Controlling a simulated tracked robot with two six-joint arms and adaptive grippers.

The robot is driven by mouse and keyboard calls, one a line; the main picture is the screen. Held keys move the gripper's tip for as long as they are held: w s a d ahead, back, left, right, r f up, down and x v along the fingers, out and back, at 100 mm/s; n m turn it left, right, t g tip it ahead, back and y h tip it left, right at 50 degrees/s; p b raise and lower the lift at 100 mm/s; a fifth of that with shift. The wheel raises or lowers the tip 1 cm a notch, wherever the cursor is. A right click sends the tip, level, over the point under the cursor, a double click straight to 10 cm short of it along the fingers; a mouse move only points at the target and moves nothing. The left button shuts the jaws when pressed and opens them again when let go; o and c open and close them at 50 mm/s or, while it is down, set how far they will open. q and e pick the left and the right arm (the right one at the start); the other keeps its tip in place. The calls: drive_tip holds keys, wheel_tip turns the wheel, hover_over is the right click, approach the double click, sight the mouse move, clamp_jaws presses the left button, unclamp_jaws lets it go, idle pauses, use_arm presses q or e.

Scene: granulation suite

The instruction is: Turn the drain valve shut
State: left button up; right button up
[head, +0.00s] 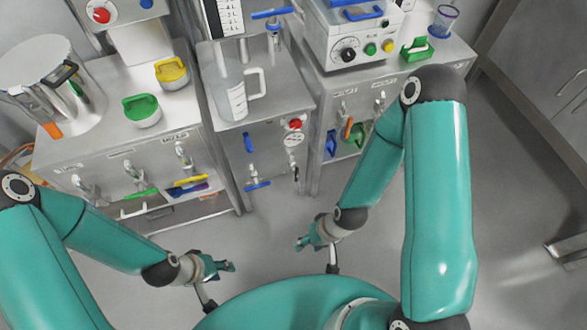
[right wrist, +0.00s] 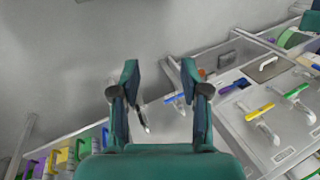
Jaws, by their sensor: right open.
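A small valve with a blue handle (head: 257,186) is low on the front of the middle steel cabinet in the head view; its handle lies roughly level. No readable label tells which is the drain valve. My right gripper (head: 302,242) is open and empty, below and right of the blue-handled valve in the picture, apart from it. Its spread fingers also show in the right wrist view (right wrist: 160,80). My left gripper (head: 230,266) is lower left, apart from the cabinets; its jaw opening is unclear.
A clear jug (head: 235,95) stands on the middle cabinet. The left cabinet (head: 90,150) has several hook-shaped taps and an open shelf. The right cabinet (head: 400,85) carries a white machine (head: 350,40).

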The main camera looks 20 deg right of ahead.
idle(0.3)
drive_tip(key=n+t+h+b, duration=0.25)
drive_tip(key=t+b, duration=1.45)
drive_tip(key=b, duration=2.7)
approach(297, 175)
drive_tip(key=shift+h, duration=0.45)
drive_tip(key=w+b, duration=0.1)
drive_tip(key=w, duration=0.2)
drive_tip(key=w+b, duration=0.1)
drive_tip(key=w, duration=0.3)
drive_tip(key=w+b, duration=0.1)
drive_tip(key=w, duration=0.2)
drive_tip(key=shift+w+a+f, duration=0.2)
drive_tip(key=shift+w+a, duration=0.2)
drive_tip(key=shift+c, duration=0.4)
